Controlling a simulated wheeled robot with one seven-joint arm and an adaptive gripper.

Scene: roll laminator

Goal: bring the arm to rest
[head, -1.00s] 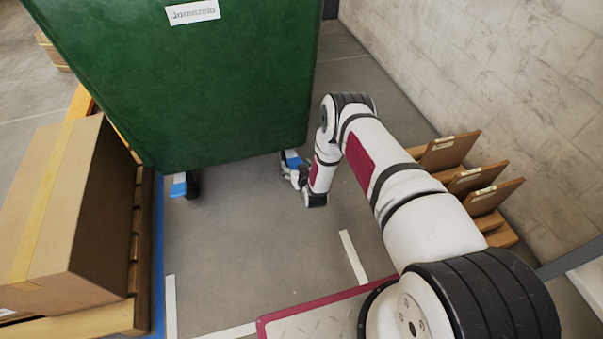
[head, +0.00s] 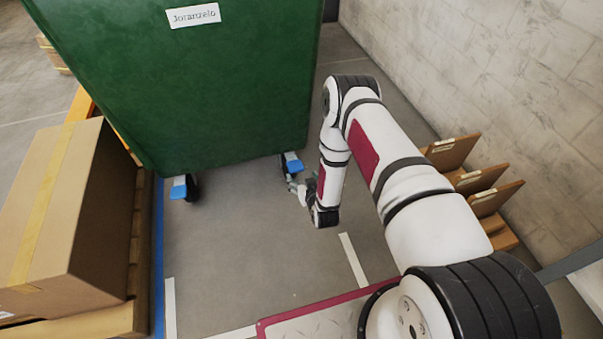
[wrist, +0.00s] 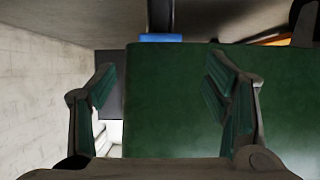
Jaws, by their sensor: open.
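My arm reaches forward and bends down over the floor in the head view. My gripper (head: 300,189) is low, beside the right blue-pedalled caster (head: 291,165) of the green bin (head: 200,90). In the wrist view my gripper (wrist: 170,105) shows its two fingers spread wide with nothing between them. The green bin fills much of the wrist view (wrist: 180,120) beyond the fingers, and a blue pedal (wrist: 160,38) shows at its edge. In the head view the fingertips are small, and I cannot tell the exact gap to the caster, but they look apart from it.
A cardboard box (head: 45,205) sits on a wooden pallet (head: 140,260) at the left. Clipboard-like brown boards (head: 480,180) stand in a rack by the right wall (head: 500,80). The left caster (head: 185,187) also has a blue pedal. The floor (head: 240,250) before the bin is clear.

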